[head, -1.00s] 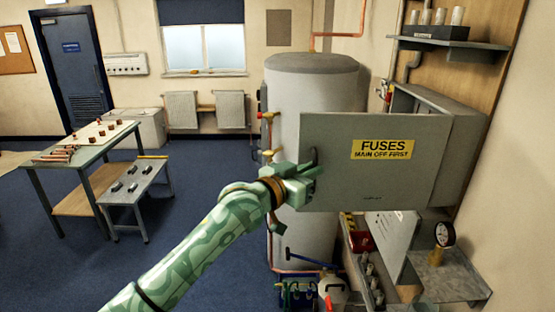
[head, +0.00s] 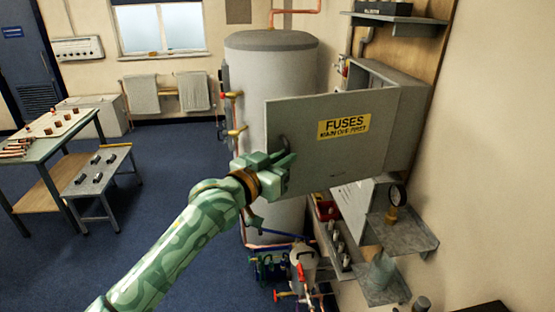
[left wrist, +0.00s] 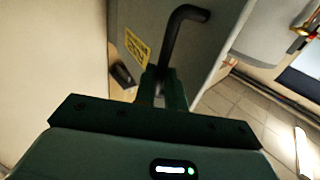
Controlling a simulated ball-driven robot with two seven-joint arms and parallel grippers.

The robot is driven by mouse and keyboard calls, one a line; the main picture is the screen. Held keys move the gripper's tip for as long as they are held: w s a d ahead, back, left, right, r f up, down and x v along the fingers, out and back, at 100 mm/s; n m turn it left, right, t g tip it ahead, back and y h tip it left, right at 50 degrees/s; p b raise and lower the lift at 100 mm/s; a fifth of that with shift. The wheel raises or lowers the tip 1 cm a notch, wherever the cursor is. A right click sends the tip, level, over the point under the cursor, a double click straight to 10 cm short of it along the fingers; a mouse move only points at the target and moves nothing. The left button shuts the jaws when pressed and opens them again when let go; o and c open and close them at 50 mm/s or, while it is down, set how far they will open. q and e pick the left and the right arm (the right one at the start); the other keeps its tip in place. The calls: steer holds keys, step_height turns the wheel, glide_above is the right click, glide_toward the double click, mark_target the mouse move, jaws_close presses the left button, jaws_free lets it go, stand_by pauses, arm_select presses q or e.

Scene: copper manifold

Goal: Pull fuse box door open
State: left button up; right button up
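The grey fuse box door (head: 305,165), with a yellow FUSES label (head: 343,126), stands swung out from the grey fuse box (head: 408,120) on the right wall. My left gripper (head: 283,160) is at the door's free left edge, at its dark handle (head: 284,143). In the left wrist view the black bent handle (left wrist: 175,45) runs down between the two fingers (left wrist: 165,88), which look closed around it. The door face (left wrist: 140,20) and part of the label also show there. My right gripper is not in view.
A grey tank (head: 270,75) stands behind the door. Below the box are a small shelf with a gauge (head: 398,194), pipes and valves (head: 298,262). A table (head: 45,150) and a low bench (head: 97,172) stand at the left. Blue floor between them is clear.

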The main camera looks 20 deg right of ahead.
arm_select(q)
steer(key=o, duration=0.4)
steer(key=shift+s+d+r, duration=0.15)
steer(key=shift+d+r, duration=0.05)
steer(key=shift+d, duration=0.25)
steer(key=shift+c, duration=0.2)
steer(key=b+v, duration=0.1)
steer(key=v, duration=1.4)
steer(key=shift+s+f+b, duration=0.2)
steer(key=shift+b, duration=0.2)
steer(key=shift+a, duration=0.15)
